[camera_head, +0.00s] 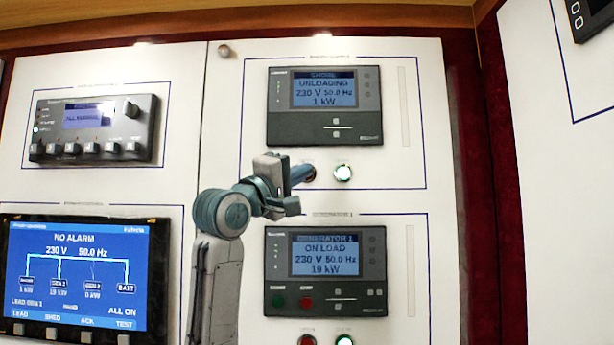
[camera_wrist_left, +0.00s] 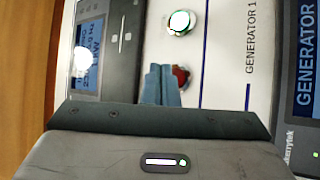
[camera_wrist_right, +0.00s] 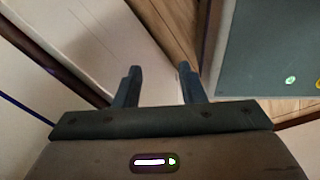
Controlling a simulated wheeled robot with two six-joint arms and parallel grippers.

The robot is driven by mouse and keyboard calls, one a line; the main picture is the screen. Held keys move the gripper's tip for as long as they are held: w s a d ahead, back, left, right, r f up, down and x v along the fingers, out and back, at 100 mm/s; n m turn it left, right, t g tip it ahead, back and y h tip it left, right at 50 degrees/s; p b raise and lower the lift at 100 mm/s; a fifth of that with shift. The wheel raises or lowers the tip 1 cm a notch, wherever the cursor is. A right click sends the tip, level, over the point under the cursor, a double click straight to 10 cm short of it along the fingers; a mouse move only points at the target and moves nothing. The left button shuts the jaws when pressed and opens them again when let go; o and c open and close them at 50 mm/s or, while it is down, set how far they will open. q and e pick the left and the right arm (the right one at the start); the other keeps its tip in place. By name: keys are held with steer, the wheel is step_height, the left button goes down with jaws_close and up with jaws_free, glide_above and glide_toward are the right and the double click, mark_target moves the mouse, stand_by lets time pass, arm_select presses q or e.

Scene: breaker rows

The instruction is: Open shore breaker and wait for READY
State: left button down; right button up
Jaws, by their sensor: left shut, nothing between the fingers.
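The shore breaker panel (camera_head: 325,130) is at the upper middle of the head view. Its screen (camera_head: 324,91) reads UNLOADING, 230 V, 50.0 Hz, 1 kW. Below it are a red button (camera_head: 312,174), partly hidden by my gripper, and a lit green button (camera_head: 343,173). My left gripper (camera_head: 305,174) is shut and empty, its tips at the red button. In the left wrist view the shut fingers (camera_wrist_left: 161,84) partly cover the red button (camera_wrist_left: 182,74); I cannot tell whether they touch it. The green button (camera_wrist_left: 181,22) stands clear. My right gripper (camera_wrist_right: 160,75) is open and empty.
The GENERATOR 1 panel (camera_head: 326,270), reading ON LOAD and 19 kW, is below, with its own red (camera_head: 307,340) and lit green (camera_head: 345,340) buttons. A blue overview screen (camera_head: 76,275) reads NO ALARM. An alarm unit (camera_head: 95,128) is at upper left.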

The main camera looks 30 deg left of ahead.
arm_select(q)
steer(key=s+d, duration=0.2)
steer(key=s, duration=0.1)
steer(key=shift+s+b, duration=0.15)
steer(key=shift+b, duration=0.15)
stand_by(0.7)
